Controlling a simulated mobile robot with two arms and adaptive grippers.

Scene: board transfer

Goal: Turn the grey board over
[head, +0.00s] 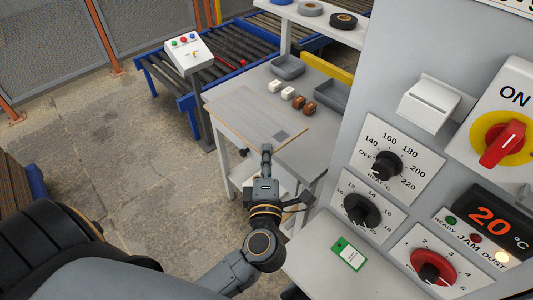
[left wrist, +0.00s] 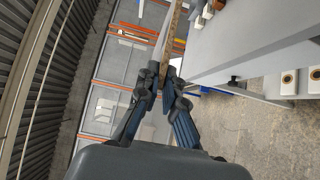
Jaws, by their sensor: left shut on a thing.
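My left gripper (head: 266,152) is at the board's near edge, by the grey patch. In the left wrist view the board (left wrist: 170,35) is seen almost edge-on, pale on one side and brown along the other. The fingertips of my left gripper (left wrist: 164,73) are shut on it. My right gripper is in neither view.
The table (head: 230,97) also bears white blocks (head: 275,87), brown blocks (head: 304,104) and grey trays (head: 288,67). A shelf with tape rolls (head: 312,8) stands behind. A machine panel with dials (head: 387,166) closes off the right. Open floor (head: 110,150) lies left.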

